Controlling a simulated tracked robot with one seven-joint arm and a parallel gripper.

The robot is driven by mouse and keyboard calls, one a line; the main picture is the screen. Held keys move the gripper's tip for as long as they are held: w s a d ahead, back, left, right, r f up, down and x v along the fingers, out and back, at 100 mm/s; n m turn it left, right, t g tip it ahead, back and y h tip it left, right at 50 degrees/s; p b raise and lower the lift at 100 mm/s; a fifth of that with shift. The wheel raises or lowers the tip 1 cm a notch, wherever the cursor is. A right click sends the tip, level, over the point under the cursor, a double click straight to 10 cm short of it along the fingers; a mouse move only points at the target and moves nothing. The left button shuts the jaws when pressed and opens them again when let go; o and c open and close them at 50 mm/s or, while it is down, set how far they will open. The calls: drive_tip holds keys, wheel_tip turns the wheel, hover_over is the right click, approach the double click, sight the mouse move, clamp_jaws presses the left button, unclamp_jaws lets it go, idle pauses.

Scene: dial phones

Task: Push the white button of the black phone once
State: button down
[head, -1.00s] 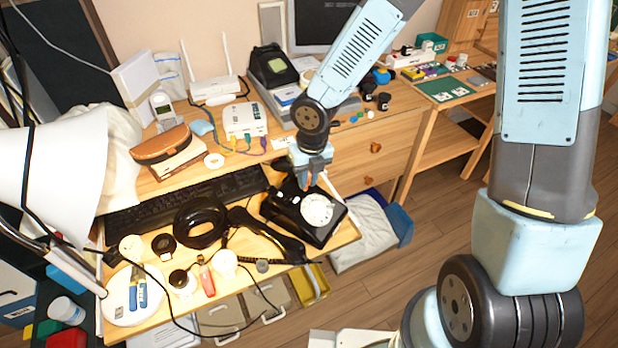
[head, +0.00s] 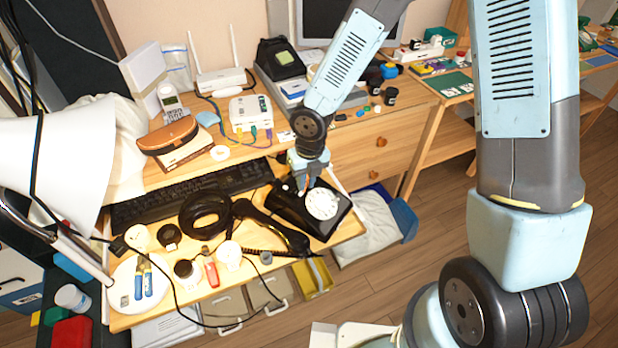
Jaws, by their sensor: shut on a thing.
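The black phone (head: 288,207) sits at the front right of the wooden desk, with its white round dial (head: 322,203) facing up. Its black handset (head: 272,229) lies off the phone, to its left and front. My gripper (head: 307,186) points down at the back edge of the phone, just behind the dial. Its fingers are close together, shut on a small part at the phone's top. The exact contact is too small to make out. I cannot clearly make out the white button; my fingers may cover it.
A black keyboard (head: 190,195) lies behind a black ring-shaped object (head: 205,214). A white plate with blue-handled tools (head: 143,281) is at the front left. A white lamp shade (head: 55,165) stands at left. A white router (head: 220,80) and other devices fill the raised shelf.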

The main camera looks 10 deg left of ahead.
drive_tip(key=shift+s+a+f, duration=0.2)
drive_tip(key=shift+a+f, duration=0.1)
drive_tip(key=shift+f, duration=0.35)
idle(1.0)
drive_tip(key=shift+w+a+f, duration=0.25)
drive_tip(key=shift+s+d+r, duration=0.1)
drive_tip(key=shift+d+r, duration=0.2)
drive_tip(key=shift+r, duration=0.25)
drive_tip(key=shift+d+r, duration=0.25)
drive_tip(key=shift+r, duration=0.3)
drive_tip(key=r, duration=0.1)
drive_tip(key=d+r, duration=0.1)
drive_tip(key=r, duration=0.1)
drive_tip(key=s+r, duration=0.1)
drive_tip(key=shift+d+r, duration=0.25)
drive_tip(key=shift+d, duration=0.15)
